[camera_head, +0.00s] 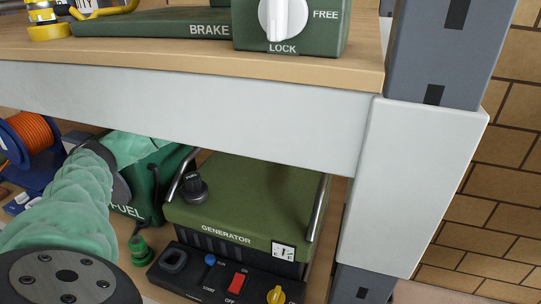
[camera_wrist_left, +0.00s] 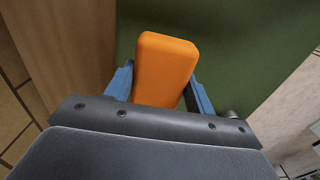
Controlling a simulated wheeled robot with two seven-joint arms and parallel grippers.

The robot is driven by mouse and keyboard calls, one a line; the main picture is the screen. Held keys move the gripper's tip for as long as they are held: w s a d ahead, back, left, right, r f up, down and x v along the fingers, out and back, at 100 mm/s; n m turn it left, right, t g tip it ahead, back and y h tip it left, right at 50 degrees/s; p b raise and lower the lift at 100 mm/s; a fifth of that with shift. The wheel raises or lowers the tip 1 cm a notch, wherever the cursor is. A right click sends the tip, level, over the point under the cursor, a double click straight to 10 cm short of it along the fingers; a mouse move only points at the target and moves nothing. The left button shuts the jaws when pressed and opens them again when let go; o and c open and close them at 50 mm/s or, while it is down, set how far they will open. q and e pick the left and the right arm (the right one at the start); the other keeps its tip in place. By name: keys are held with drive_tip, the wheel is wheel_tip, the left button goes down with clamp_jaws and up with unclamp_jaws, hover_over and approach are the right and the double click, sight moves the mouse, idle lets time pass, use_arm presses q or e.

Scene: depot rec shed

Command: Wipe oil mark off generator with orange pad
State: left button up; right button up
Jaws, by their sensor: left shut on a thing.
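The olive-green generator (camera_head: 235,205) stands on the lower shelf in the head view, with a dark cap on its top and a switch panel in front. No oil mark shows on its visible faces. In the left wrist view, my left gripper (camera_wrist_left: 160,90) is shut on the orange pad (camera_wrist_left: 165,62), with a blue finger on each side. A plain green surface fills much of the view behind the pad; I cannot tell whether the pad touches it. The head view does not show my left gripper or the pad. My right gripper is in neither view.
The upper shelf (camera_head: 190,115) overhangs the generator, with a grey post (camera_head: 410,185) at right. A green fuel can (camera_head: 147,180) stands left of the generator, partly behind my left arm. A green fitting (camera_head: 140,248) and an orange cable reel (camera_head: 30,135) are also at left.

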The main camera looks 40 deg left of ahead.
use_arm(q)
drive_tip(key=shift+r, duration=0.95)
